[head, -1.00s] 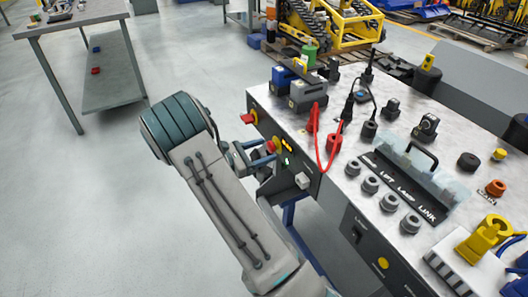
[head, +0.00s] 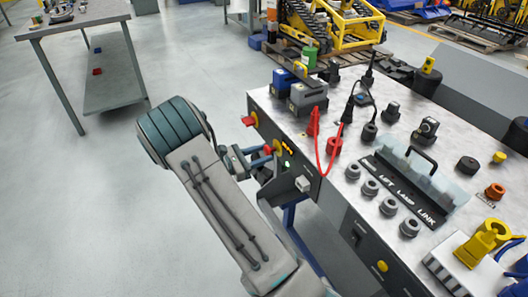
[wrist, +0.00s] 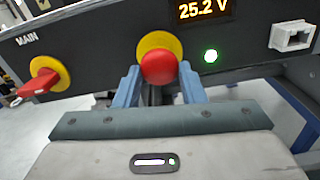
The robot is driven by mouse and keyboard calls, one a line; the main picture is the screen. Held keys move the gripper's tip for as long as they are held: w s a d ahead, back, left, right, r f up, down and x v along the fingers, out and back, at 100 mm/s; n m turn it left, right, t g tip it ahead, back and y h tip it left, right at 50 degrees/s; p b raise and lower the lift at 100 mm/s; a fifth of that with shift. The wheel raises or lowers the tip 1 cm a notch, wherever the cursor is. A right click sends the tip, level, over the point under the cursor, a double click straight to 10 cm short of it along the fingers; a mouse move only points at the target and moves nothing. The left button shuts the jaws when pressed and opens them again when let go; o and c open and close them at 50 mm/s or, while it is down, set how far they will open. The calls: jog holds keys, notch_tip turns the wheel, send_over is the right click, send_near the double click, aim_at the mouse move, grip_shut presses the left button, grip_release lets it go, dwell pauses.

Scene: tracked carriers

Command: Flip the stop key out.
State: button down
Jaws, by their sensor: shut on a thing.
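The stop key is a round red knob (wrist: 159,67) on a yellow disc, on the dark front panel of the bench. It also shows in the head view (head: 267,149), partly covered by my gripper. In the wrist view, the two blue fingers of my gripper (wrist: 160,84) stand on either side of the knob at its lower edge. My gripper (head: 262,157) is shut on the knob. The exact contact of the fingertips is partly hidden behind the knob.
A red MAIN switch (wrist: 41,84) on a yellow disc sits left of the knob. A display (wrist: 204,9) reads 25.2 V above a lit green lamp (wrist: 210,56). A white socket (wrist: 292,36) is at right. Red cable (head: 321,160) hangs over the panel edge.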

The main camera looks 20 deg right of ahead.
jog(key=c, duration=0.9)
grip_release()
jog(key=shift+a, duration=0.35)
jog(key=shift+d, duration=0.1)
jog(key=a+p, duration=0.1)
jog(key=a, duration=1.2)
jog(key=shift+s+a, duration=0.25)
jog(key=shift+a, duration=0.15)
